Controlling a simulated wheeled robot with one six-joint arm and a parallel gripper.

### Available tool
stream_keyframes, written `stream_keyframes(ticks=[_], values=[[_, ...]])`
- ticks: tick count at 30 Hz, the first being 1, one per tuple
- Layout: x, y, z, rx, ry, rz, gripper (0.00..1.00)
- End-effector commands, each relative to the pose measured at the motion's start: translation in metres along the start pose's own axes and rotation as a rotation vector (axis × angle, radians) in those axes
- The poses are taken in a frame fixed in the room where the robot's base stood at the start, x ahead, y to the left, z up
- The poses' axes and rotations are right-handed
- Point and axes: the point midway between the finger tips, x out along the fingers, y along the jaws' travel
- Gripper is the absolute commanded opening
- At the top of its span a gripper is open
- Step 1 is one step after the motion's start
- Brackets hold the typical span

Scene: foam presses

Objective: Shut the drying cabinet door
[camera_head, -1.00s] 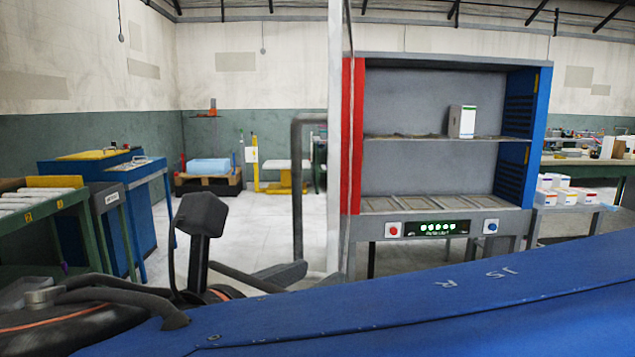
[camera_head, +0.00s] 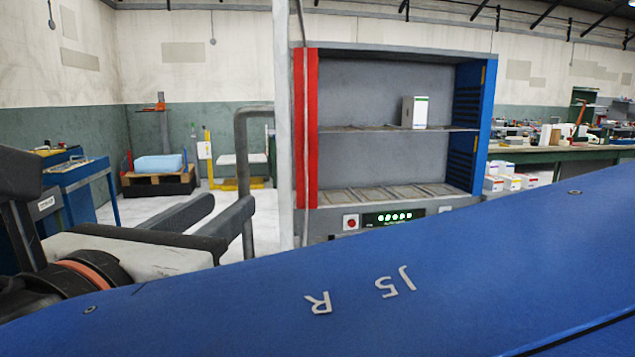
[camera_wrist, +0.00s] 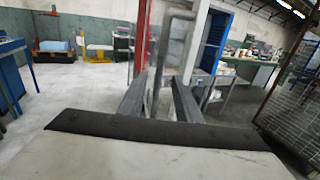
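The drying cabinet (camera_head: 390,88) stands open, with a red left edge, a blue right side and two grey shelf levels. Its door (camera_head: 285,130) shows nearly edge-on as a pale vertical strip at the left, swung out towards me. A grey bar handle (camera_head: 240,150) stands off the door's left face; it also shows in the wrist view (camera_wrist: 180,14). My gripper (camera_head: 230,207) is open at the lower part of the handle. In the wrist view its dark fingers (camera_wrist: 159,82) are apart, with the upright handle bar between or just beyond their tips; contact cannot be told.
A white box (camera_head: 414,112) stands on the cabinet's upper shelf. A control panel (camera_head: 390,218) is below. White boxes (camera_head: 508,181) sit on a table at right. A blue cart (camera_head: 75,185) stands left. A mesh panel (camera_wrist: 296,95) is at the wrist view's right. Floor left of the door is clear.

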Motion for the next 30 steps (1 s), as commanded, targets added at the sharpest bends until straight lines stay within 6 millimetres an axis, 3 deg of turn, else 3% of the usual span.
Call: stream_keyframes(ticks=[18,30], values=[[0.085,-0.001,0.000,0.000,0.000,-0.003,0.31],[0.111,-0.001,0.000,0.000,0.000,0.000,0.31]])
